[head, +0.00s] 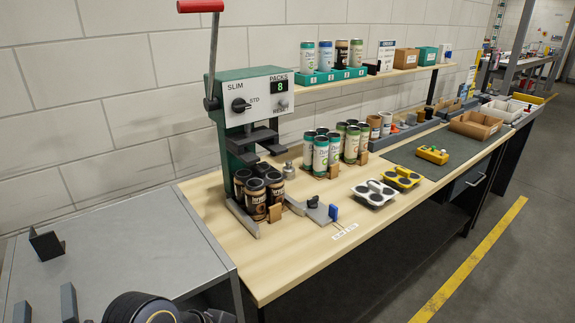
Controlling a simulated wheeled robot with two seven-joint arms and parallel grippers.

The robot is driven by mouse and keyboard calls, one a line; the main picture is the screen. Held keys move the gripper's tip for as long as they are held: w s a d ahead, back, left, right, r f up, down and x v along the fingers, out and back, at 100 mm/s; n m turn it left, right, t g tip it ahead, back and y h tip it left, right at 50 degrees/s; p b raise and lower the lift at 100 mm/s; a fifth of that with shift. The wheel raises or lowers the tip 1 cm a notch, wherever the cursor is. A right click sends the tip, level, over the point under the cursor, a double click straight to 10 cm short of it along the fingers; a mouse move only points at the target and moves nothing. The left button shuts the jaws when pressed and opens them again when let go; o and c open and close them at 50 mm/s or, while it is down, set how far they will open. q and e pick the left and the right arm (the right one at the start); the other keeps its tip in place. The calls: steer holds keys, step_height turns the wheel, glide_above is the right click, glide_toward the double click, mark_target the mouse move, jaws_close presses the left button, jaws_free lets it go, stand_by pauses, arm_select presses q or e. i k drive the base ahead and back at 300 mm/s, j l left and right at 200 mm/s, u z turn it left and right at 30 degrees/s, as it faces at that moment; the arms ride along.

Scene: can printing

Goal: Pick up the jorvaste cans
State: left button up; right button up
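Several dark brown cans with pale lettering (256,205) stand upright in a tight group at the base of the green lever machine (250,95). Several teal-and-white cans (320,155) stand in a group to the right. Several light green-and-white cans (352,142) stand beside them. No label is clear enough for me to read as jorvaste. Neither gripper's fingertips can be made out. A rounded black part of my own arm shows at the bottom edge, away from the cans.
The shelf (360,74) holds a teal rack (328,76) of sample cans. A white carrier (374,193) and a yellow carrier (402,177) lie near the wooden bench's (300,252) front edge. The grey side table (140,245) is mostly clear, with a black bracket (46,246).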

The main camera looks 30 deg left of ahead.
mark_target(267, 204)
steer(key=k+u, duration=0.1)
steer(key=u, duration=0.75)
steer(key=i+j+u, duration=0.15)
steer(key=u, duration=0.2)
steer(key=i+j+u, duration=0.15)
steer(key=u, duration=0.2)
steer(key=i+j+u, duration=0.15)
steer(key=u, duration=0.25)
